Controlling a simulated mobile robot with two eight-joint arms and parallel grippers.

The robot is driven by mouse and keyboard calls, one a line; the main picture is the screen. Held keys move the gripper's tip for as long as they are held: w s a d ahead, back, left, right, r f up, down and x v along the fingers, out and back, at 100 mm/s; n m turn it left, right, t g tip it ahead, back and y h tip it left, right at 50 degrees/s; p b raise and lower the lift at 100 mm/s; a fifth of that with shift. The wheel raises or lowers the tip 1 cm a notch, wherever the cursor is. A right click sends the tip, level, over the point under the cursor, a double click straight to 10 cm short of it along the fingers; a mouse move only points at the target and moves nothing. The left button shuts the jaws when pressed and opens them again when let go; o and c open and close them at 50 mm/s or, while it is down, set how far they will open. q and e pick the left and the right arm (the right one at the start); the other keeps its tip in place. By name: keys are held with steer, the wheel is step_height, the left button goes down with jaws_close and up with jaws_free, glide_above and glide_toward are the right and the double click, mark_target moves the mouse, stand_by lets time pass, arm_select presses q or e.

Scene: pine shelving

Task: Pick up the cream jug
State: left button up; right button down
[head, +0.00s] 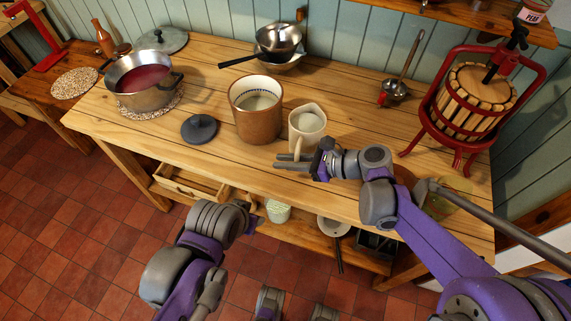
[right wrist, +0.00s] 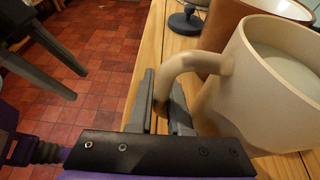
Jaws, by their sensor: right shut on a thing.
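The cream jug (head: 311,124), pale with a spout and milky contents, is upright at the table's front, just right of the brown crock. It also shows in the right wrist view (right wrist: 262,95). My right gripper (head: 292,161) has its fingers on either side of the jug's handle (right wrist: 185,65) and is shut on it. Whether the jug's base touches the table is hidden. My left gripper is mostly hidden behind its own wrist in the head view; in the right wrist view its two grey fingers (right wrist: 62,68) stand apart, empty, over the floor.
The brown crock (head: 256,125) stands close left of the jug, with a dark grey lid (head: 199,128) beside it. A steel pot (head: 140,92), stacked pans (head: 279,42), a ladle (head: 396,86) and a red press (head: 430,120) stand farther off. The table's front left is clear.

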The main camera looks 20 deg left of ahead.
steer(key=shift+r, duration=2.75)
steer(key=shift+s, duration=0.1)
